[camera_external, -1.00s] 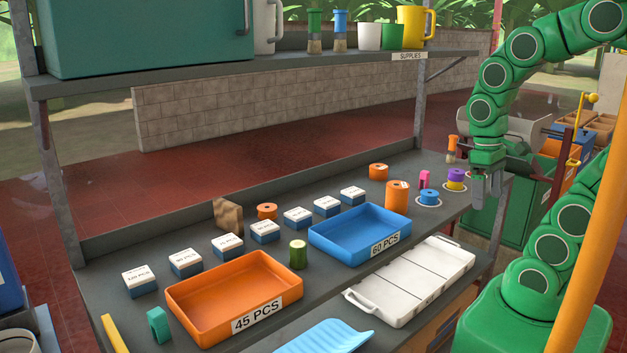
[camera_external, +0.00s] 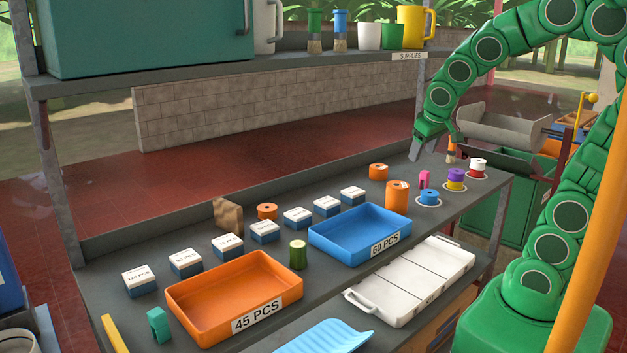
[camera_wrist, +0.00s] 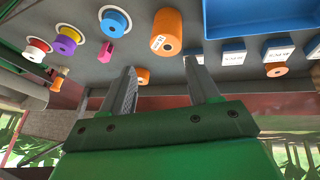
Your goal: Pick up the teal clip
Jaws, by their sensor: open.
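The teal clip (camera_external: 158,325) stands on the grey bench at the front left, just left of the orange tray (camera_external: 185,297). It does not show in the wrist view. My gripper (camera_external: 415,153) is over the far right part of the bench, a long way from the clip. In the wrist view my gripper (camera_wrist: 160,72) shows two fingers spread apart with nothing between them.
A blue tray (camera_external: 335,247), white-topped boxes (camera_external: 298,215) and orange spools (camera_external: 397,197) fill the middle bench. A green cylinder (camera_external: 298,255) stands between the trays. A yellow bar (camera_external: 115,334) lies left of the clip. A shelf (camera_external: 290,64) overhangs the back.

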